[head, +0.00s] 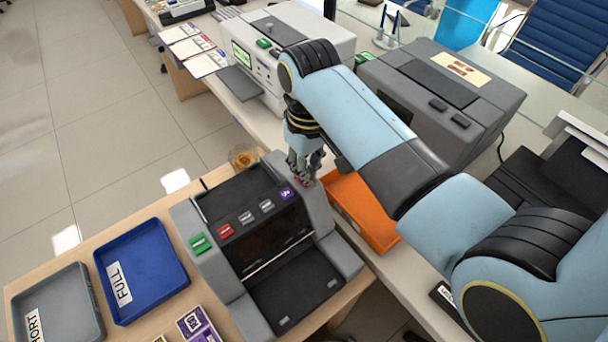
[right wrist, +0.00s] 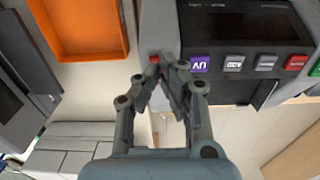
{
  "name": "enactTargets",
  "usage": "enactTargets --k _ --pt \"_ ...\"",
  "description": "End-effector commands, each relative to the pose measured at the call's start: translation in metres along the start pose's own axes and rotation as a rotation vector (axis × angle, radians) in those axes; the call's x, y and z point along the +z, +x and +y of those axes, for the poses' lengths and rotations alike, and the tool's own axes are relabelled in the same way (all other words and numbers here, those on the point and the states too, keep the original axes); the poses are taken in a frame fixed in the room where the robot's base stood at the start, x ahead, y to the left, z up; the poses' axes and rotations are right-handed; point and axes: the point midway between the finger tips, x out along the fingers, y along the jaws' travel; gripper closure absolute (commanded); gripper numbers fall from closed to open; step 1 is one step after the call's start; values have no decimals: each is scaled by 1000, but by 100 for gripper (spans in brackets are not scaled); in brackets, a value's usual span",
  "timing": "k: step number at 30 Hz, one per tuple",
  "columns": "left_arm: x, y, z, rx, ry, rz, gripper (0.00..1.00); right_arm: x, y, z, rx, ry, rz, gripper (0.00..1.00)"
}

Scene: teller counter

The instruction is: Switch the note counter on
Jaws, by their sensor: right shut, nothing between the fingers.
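The note counter (head: 183,223) is a grey machine with a dark hopper and a dark lower tray. Its top has a row of green, red, grey and purple keys; these also show in the right wrist view on the note counter (right wrist: 215,25). A small red switch (right wrist: 154,59) sits at the end of this row, past the purple key. My right gripper (head: 304,181) points down at this corner, shut and empty. In the right wrist view its fingertips (right wrist: 167,62) are beside the red switch and partly cover it; I cannot tell whether they touch. My left gripper is not in view.
An orange tray (head: 343,210) lies right of the note counter, under my right arm. A blue tray (head: 150,262) and a grey tray (head: 68,302) lie at left. A white machine (head: 330,40) and a dark grey machine (head: 485,90) stand behind. Banknotes (head: 197,325) lie at front.

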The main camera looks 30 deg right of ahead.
Motion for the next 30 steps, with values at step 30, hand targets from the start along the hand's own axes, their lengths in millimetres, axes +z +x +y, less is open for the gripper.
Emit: enactTargets --k 30 --pt "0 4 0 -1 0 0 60 0 13 0 0 0 -1 100"
